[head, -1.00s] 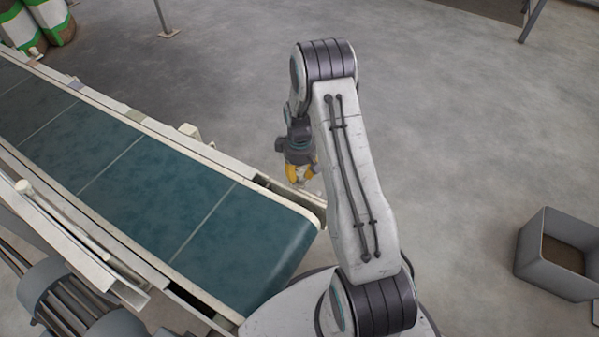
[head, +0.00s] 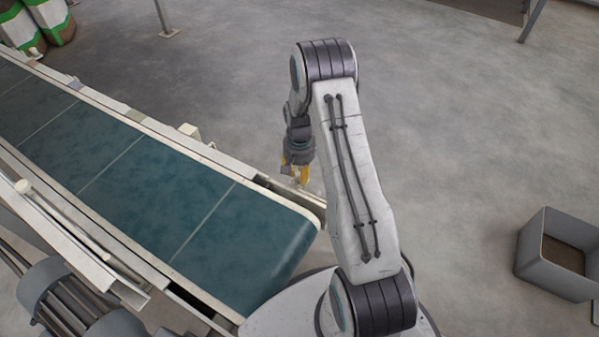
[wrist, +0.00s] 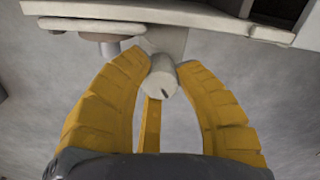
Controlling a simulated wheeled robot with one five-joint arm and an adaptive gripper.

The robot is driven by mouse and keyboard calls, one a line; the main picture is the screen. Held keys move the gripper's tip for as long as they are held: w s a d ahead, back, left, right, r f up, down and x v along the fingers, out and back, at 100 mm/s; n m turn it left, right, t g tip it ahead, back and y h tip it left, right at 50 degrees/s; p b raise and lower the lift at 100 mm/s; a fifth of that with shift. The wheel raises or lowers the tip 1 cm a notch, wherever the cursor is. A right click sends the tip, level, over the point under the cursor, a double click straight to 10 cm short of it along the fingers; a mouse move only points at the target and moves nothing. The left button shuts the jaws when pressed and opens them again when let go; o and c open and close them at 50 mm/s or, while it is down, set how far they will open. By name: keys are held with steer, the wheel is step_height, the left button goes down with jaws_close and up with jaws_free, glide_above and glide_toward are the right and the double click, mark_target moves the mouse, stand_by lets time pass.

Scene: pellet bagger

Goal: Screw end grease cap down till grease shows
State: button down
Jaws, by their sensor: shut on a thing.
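My gripper (head: 296,178) points down beside the near end of the conveyor, on its outer side. In the wrist view its yellow fingers (wrist: 160,74) are closed around a pale grey cylindrical cap (wrist: 161,82). The cap has a small dark mark on its end face. Behind the cap a grey block or bracket (wrist: 160,40) joins the underside of the conveyor frame. The cap is too small to make out in the head view. No grease can be seen on it.
The conveyor (head: 215,215), with a teal belt and pale side rails, runs from upper left to centre. A grey open bin (head: 555,250) stands on the floor at right. Green and white sacks (head: 48,20) are at upper left.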

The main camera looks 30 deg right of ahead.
mark_target(299, 172)
steer(key=shift+f+m, duration=0.1)
steer(key=shift+m, duration=2.2)
steer(key=c, duration=0.9)
jaws_free()
steer(key=shift+o, duration=0.2)
step_height(299, 172, up, 12)
